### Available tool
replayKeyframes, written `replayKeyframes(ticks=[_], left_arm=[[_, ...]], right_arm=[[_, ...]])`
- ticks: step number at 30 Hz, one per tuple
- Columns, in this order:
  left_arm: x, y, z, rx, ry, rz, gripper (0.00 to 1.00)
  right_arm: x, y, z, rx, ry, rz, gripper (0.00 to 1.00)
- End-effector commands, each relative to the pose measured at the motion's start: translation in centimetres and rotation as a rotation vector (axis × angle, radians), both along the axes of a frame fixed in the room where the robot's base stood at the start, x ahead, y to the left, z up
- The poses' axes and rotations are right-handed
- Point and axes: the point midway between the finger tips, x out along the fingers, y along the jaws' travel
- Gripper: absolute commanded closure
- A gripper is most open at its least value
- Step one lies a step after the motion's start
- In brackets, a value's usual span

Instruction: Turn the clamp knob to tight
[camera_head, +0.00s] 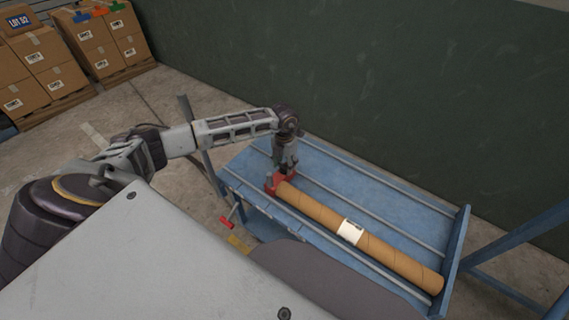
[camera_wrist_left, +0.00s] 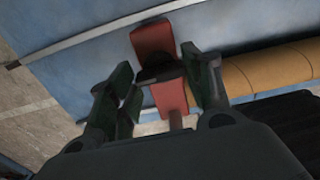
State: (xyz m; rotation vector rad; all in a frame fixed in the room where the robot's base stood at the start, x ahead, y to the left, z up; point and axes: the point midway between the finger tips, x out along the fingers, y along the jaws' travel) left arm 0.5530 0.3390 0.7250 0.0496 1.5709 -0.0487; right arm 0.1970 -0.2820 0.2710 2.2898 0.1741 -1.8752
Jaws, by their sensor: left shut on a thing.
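A red clamp (camera_head: 270,184) sits at the left end of a long brown cardboard tube (camera_head: 392,262) with a white label, on a blue bench (camera_head: 235,177). My left gripper (camera_head: 282,174) reaches down onto the clamp from above. In the left wrist view the red clamp (camera_wrist_left: 152,38) shows between and beyond the fingers of my left gripper (camera_wrist_left: 160,85), with a dark knob (camera_wrist_left: 157,68) between them. The gripper is shut on this knob. Any marking of the knob's turn is not visible. The tube (camera_wrist_left: 270,70) runs off to the right there. My right gripper is not in view.
Metal rails (camera_head: 340,200) run along the bench, with a raised blue end (camera_head: 457,250) at right. A red handle (camera_head: 227,222) hangs at the front left edge. A dark green wall (camera_head: 370,80) stands behind. Stacked cardboard boxes (camera_head: 45,75) stand far left.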

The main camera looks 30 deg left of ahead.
Motion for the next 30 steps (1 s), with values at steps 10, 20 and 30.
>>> replayKeyframes(ticks=[10, 20, 30], left_arm=[[0.0, 0.0, 0.0, -0.001, -0.001, 0.001, 0.3], [0.0, 0.0, 0.0, -0.001, 0.0, 0.0, 0.29], [0.1, 0.0, 1.8, -0.001, -0.002, -0.001, 0.29]], right_arm=[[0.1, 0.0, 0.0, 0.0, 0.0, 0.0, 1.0], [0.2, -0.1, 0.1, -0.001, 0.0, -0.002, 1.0], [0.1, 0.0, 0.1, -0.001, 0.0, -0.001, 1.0]])
